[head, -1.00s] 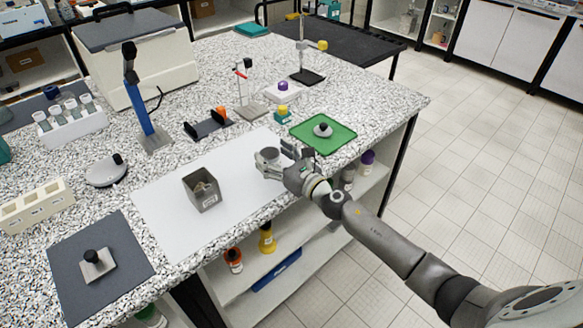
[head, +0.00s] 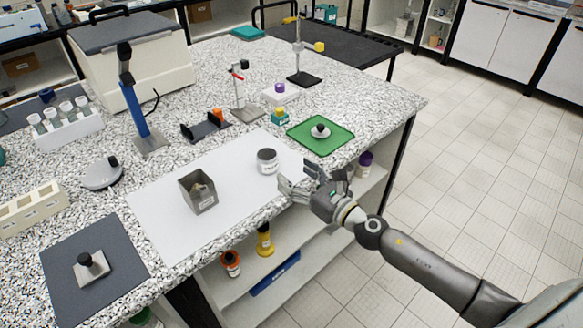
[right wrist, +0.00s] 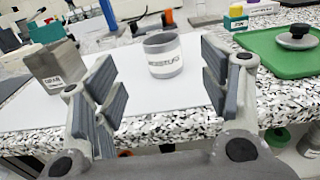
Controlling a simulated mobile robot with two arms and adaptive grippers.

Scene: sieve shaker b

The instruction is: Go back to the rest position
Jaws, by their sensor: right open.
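My right gripper (head: 303,184) is open and empty at the front edge of the bench. In the right wrist view its two fingers (right wrist: 160,90) stand wide apart with nothing between them. A small grey labelled cup (head: 267,161) stands upright on the white mat (head: 235,172), a little beyond the fingers and apart from them; it also shows in the right wrist view (right wrist: 163,55). A grey square container (head: 198,192) with a label stands on the same mat to the left. My left gripper is not in view.
A green mat (head: 334,146) with a round lid-like piece (head: 320,131) lies right of the cup. A dark mat (head: 60,270) with a knobbed plate (head: 91,266) lies front left. Bottles (head: 264,240) stand on the shelf below. The floor (head: 490,200) on the right is clear.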

